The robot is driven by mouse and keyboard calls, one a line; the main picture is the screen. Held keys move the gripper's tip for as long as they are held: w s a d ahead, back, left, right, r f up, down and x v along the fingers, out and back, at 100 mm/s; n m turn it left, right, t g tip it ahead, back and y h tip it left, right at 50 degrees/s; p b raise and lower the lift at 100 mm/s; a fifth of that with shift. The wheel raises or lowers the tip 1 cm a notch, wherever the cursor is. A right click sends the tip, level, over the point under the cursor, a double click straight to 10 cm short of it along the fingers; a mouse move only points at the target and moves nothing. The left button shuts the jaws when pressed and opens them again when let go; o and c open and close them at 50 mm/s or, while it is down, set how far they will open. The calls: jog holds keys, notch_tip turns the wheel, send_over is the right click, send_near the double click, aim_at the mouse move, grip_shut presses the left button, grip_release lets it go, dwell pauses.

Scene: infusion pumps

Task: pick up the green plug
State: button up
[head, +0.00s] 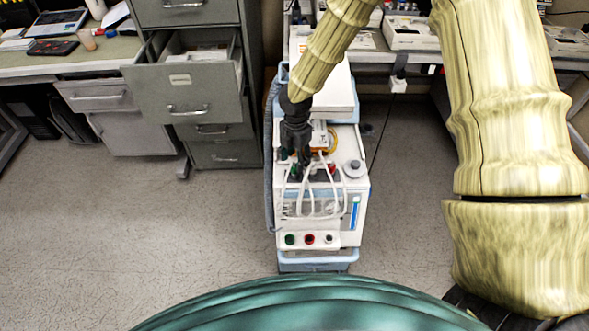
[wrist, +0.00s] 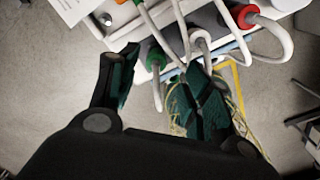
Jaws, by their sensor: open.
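The green plug (wrist: 156,59) has a white cable and shows in the wrist view between my two fingertips in the picture. In the head view the green plug (head: 296,173) is small and partly hidden below my fingers, on top of the white pump (head: 351,200). My gripper (head: 295,158) is open above the pump's front part; in the wrist view my gripper (wrist: 162,78) has its fingers spread with nothing held. I cannot tell whether a finger touches the plug. Green (head: 289,239), red (head: 309,239) and white (head: 329,238) round sockets line the pump's lower front.
A red plug (wrist: 246,15) and a white plug (wrist: 200,40) stand close by with looping white cables. A round knob (head: 354,168) sits on the pump's right. An open drawer (head: 190,82) juts out at the left. The floor (head: 150,220) left of the pump is clear.

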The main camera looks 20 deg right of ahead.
aim_at(294, 164)
jog(key=shift+w+a+f+p, duration=0.1)
jog(key=shift+f+p, duration=0.45)
jog(key=shift+f, duration=0.85)
jog(key=shift+w+a+f+p, duration=0.1)
jog(key=shift+f+p, duration=0.4)
jog(key=shift+f, duration=0.85)
jog(key=shift+c, duration=0.5)
grip_shut()
